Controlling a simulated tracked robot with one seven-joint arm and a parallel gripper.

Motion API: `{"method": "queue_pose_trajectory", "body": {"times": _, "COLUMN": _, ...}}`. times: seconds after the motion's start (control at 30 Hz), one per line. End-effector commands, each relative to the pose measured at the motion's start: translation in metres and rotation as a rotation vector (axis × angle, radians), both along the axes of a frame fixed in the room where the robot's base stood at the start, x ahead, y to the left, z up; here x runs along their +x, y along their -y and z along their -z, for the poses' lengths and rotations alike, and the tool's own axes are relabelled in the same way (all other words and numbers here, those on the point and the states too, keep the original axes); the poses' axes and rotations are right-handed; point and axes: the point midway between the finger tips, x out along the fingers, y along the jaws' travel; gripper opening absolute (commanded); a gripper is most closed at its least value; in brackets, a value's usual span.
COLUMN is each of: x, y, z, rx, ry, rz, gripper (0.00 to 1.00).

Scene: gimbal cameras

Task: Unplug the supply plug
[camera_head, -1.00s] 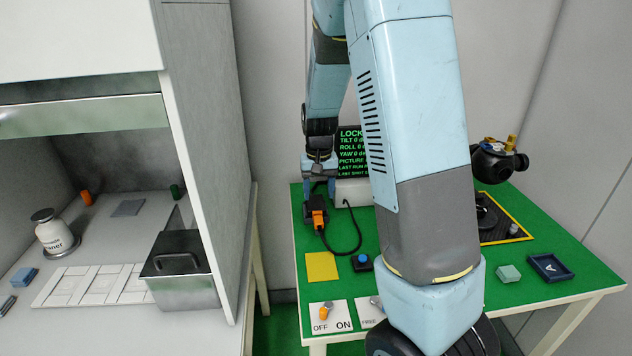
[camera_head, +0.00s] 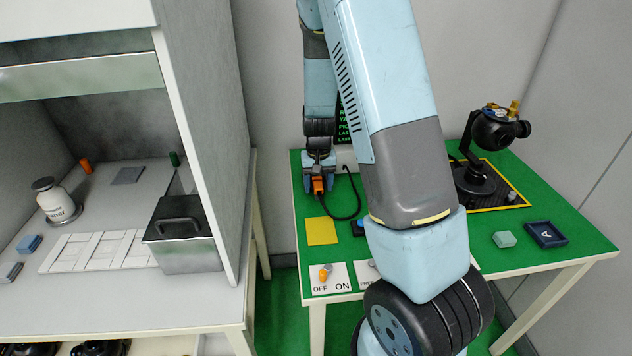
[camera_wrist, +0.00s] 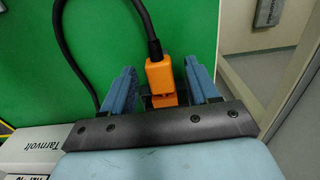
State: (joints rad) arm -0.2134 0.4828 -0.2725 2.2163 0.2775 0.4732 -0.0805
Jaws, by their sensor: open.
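The supply plug (camera_wrist: 163,73) is orange with a black cable leaving it. In the wrist view it lies between the two blue fingers of my gripper (camera_wrist: 164,88), with a small gap on each side. My gripper is open around it. In the head view the orange plug (camera_head: 318,185) shows at the back left of the green table, with my gripper (camera_head: 319,172) right at it. The black cable (camera_head: 357,190) loops to the right toward the pale box. The socket under the plug is mostly hidden by my gripper.
The pale box (camera_wrist: 32,152) reads "Tarnvolt". A yellow square (camera_head: 321,231) and an OFF/ON switch panel (camera_head: 331,278) lie nearer the front. A black gimbal camera (camera_head: 492,130) stands at the right. A grey-walled cabinet (camera_head: 200,130) stands left of the table.

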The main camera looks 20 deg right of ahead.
Motion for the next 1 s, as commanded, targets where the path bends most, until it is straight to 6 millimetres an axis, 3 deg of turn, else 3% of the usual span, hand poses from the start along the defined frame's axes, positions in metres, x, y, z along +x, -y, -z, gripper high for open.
{"method": "queue_pose_trajectory", "body": {"times": 0.1, "x": 0.0, "y": -0.0002, "z": -0.0001, "rx": 0.0, "ry": 0.0, "rz": 0.0, "gripper": 0.59}}
{"method": "queue_pose_trajectory", "body": {"times": 0.7, "x": 0.0001, "y": -0.0008, "z": -0.0003, "rx": 0.0, "ry": 0.0, "rz": -0.001, "gripper": 0.01}}
{"method": "queue_pose_trajectory", "body": {"times": 0.73, "x": 0.0001, "y": -0.0008, "z": -0.0003, "rx": 0.0, "ry": 0.0, "rz": -0.001, "gripper": 0.0}}
{"method": "queue_pose_trajectory", "body": {"times": 0.77, "x": 0.0001, "y": -0.0008, "z": -0.0003, "rx": 0.0, "ry": 0.0, "rz": -0.001, "gripper": 0.26}}
{"method": "queue_pose_trajectory", "body": {"times": 1.0, "x": 0.0001, "y": -0.0008, "z": -0.0003, "rx": 0.0, "ry": 0.0, "rz": -0.001, "gripper": 0.03}}
